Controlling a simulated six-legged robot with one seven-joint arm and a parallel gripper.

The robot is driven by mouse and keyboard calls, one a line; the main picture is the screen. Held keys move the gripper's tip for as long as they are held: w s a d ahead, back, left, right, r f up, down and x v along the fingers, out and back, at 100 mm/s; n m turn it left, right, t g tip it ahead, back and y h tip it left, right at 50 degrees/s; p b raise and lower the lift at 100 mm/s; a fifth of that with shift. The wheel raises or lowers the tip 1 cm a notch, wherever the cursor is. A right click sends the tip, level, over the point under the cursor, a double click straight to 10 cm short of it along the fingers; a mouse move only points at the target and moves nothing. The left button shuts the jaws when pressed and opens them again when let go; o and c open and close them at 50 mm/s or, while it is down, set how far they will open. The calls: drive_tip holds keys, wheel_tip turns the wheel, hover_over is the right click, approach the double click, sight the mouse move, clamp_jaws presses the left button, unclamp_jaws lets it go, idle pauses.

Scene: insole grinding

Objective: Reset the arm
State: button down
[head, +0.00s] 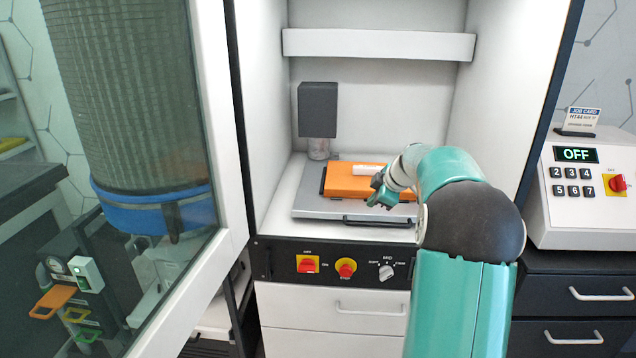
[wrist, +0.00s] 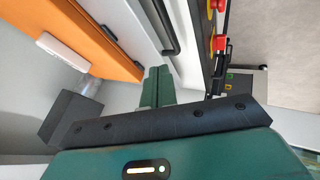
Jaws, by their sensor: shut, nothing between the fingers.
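My teal arm reaches from the lower right into the white cabinet in the head view. My gripper (head: 378,193) is over the front part of the grey plate (head: 312,207), beside the orange block (head: 343,182). In the wrist view the green fingers of my gripper (wrist: 157,84) are together with nothing between them. The orange block also shows in the wrist view (wrist: 88,38), with a white bar (wrist: 62,52) on it. My arm hides the right end of the block and plate in the head view.
A dark grey box-shaped head (head: 317,110) stands behind the plate. Below is a panel with a red switch (head: 308,264), a red button (head: 346,268) and a knob (head: 386,272). A glass door (head: 150,150) is at left; a keypad unit reading OFF (head: 590,228) is at right.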

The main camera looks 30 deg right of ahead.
drive_tip(key=s+a+r+m+g, duration=0.15)
drive_tip(key=s+a+r, duration=0.3)
drive_tip(key=a, duration=0.75)
drive_tip(key=s+a+r+m, duration=0.25)
drive_tip(key=s+a, duration=0.25)
drive_tip(key=a, duration=0.7)
drive_tip(key=s+a+f+m, duration=0.2)
drive_tip(key=s+a+m, duration=0.1)
drive_tip(key=s+a, duration=0.4)
drive_tip(key=s+a+f+m, duration=0.2)
drive_tip(key=s+a, duration=0.5)
drive_tip(key=s, duration=0.7)
drive_tip(key=shift+s+a+m+h, duration=0.2)
drive_tip(key=shift+m+h, duration=0.1)
drive_tip(key=shift+m, duration=0.2)
drive_tip(key=shift+a+f, duration=0.1)
